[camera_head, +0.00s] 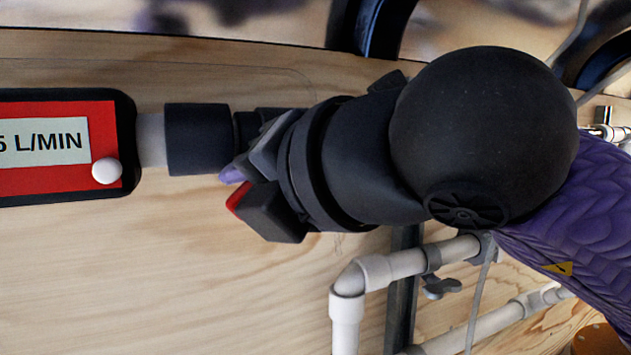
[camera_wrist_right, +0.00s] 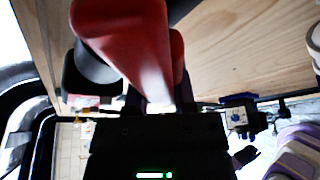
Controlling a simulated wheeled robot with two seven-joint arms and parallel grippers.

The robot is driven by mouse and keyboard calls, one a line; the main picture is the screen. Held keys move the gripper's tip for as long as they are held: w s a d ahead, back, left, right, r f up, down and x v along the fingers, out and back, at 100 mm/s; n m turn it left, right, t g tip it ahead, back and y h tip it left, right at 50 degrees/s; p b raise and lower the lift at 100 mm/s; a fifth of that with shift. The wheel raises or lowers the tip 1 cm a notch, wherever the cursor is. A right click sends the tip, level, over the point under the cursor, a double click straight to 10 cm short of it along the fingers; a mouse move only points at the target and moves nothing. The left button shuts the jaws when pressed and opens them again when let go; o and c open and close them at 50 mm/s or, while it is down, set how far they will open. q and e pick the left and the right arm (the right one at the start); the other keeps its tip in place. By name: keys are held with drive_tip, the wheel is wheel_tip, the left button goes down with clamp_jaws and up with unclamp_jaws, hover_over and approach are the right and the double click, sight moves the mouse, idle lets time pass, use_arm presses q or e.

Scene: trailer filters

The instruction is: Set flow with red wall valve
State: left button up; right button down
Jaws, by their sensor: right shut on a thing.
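My right gripper (camera_head: 245,190) reaches in from the right in the head view, at the black pipe fitting on the wooden wall. Its wrist and fingers hide most of what it holds. A large red handle, taken to be the red wall valve (camera_wrist_right: 130,40), fills the upper left of the right wrist view, close in front of the gripper. The right gripper is shut on it. In the head view only a small red edge shows by the fingers. A red sign (camera_head: 55,180) with a label ending in "L/MIN" is left of the gripper. My left gripper is in neither view.
A black coupling (camera_head: 197,139) joins the pipe between the sign and my gripper. White pipes (camera_head: 395,265) run along the wall below my right wrist. A device with a blue knob (camera_wrist_right: 237,119) shows at right in the wrist view. The wall at lower left is bare.

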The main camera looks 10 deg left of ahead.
idle(0.3)
drive_tip(key=n+h+b, duration=0.1)
drive_tip(key=b, duration=0.1)
drive_tip(key=d+f+n+b, duration=0.1)
drive_tip(key=n+b, duration=0.1)
drive_tip(key=shift+w+d+t+h+b, duration=0.15)
drive_tip(key=shift+w+t+h+b, duration=0.15)
drive_tip(key=shift+w+h, duration=0.1)
drive_tip(key=c, duration=0.7)
unclamp_jaws()
drive_tip(key=b+v, duration=0.3)
drive_tip(key=v, duration=0.7)
